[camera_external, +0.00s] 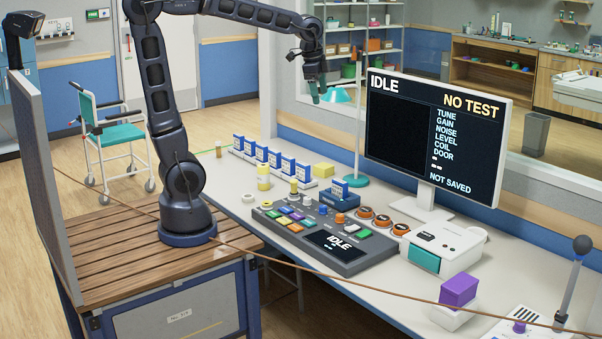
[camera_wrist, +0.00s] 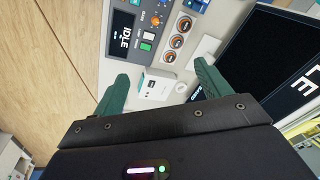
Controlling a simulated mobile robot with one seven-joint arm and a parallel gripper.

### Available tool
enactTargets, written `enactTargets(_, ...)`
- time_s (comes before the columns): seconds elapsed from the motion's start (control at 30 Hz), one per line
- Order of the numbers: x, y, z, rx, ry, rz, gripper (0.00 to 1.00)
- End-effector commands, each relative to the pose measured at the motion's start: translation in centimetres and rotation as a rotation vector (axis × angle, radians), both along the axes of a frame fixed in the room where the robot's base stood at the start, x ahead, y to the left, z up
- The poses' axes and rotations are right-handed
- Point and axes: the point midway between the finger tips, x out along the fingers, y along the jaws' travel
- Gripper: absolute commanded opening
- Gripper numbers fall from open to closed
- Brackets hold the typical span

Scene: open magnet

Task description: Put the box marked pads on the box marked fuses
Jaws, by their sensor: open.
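No marking reading pads or fuses is legible in either view, so I cannot tell which box is which. In the external view, a purple box (camera_external: 458,290) sits on a white box (camera_external: 450,318) at the right front of the bench. A small yellow box (camera_external: 323,170) stands at the back of the bench, near the row of blue-and-white items. My gripper (camera_external: 318,96) is raised above the bench, left of the monitor, away from these boxes. In the wrist view my gripper (camera_wrist: 161,70) has its green fingers spread, with nothing held between them.
A control console (camera_external: 325,240) and orange-ringed knobs (camera_external: 383,220) fill the bench middle. A monitor (camera_external: 435,135) stands behind a white unit with a teal front (camera_external: 440,248). A black-knobbed lever (camera_external: 570,280) rises at the right. A brown cable (camera_external: 200,235) crosses the foreground.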

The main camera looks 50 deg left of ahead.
Motion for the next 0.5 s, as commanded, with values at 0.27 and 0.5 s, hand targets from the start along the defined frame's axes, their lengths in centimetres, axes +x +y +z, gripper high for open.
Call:
enactTargets(0.27,-6.8,8.0,-0.7,-0.077,-0.068,0.369,0.76)
enactTargets(0.5,-12.9,13.1,-2.8,-0.166,-0.121,0.676,0.76)
